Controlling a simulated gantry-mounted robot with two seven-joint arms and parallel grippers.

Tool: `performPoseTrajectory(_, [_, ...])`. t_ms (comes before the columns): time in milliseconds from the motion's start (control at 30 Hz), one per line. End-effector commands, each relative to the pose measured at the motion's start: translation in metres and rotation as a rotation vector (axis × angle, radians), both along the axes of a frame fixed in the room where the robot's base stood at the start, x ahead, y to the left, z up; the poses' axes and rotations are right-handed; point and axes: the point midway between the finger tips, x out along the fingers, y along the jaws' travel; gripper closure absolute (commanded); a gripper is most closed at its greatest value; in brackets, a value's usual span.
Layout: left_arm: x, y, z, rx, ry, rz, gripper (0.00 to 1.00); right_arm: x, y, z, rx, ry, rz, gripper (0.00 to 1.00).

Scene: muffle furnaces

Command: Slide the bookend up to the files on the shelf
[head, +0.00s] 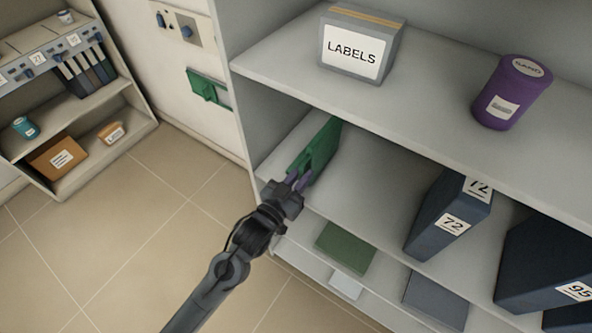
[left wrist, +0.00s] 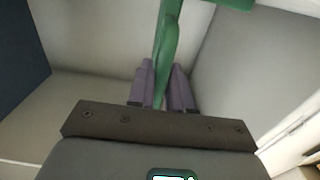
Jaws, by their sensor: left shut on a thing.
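The green bookend (head: 318,148) stands upright on the middle shelf (head: 385,187), near its left end. My left gripper (head: 297,181) is at the shelf's front edge, shut on the bookend's near edge. In the left wrist view the purple fingers of the gripper (left wrist: 162,88) lie on both sides of the green bookend (left wrist: 168,42). Dark blue files stand to the right on the same shelf: one marked 72 (head: 445,215) leans, and another marked 95 (head: 545,262) is farther right. A wide gap lies between the bookend and the file marked 72. My right gripper is not in view.
A LABELS box (head: 357,45) and a purple canister (head: 511,92) stand on the shelf above. A green folder-like item (head: 345,247) lies on the shelf below. The shelf unit's side wall is close left of the bookend. Another rack (head: 80,105) stands far left.

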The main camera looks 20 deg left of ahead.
Motion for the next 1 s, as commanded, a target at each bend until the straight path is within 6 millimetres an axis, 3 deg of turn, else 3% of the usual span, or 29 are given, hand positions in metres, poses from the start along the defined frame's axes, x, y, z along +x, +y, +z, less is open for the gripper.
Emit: performPoseTrajectory(1000, [-0.022,-0.080,0.001,-0.001,0.002,-0.003,1.00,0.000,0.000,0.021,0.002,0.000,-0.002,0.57])
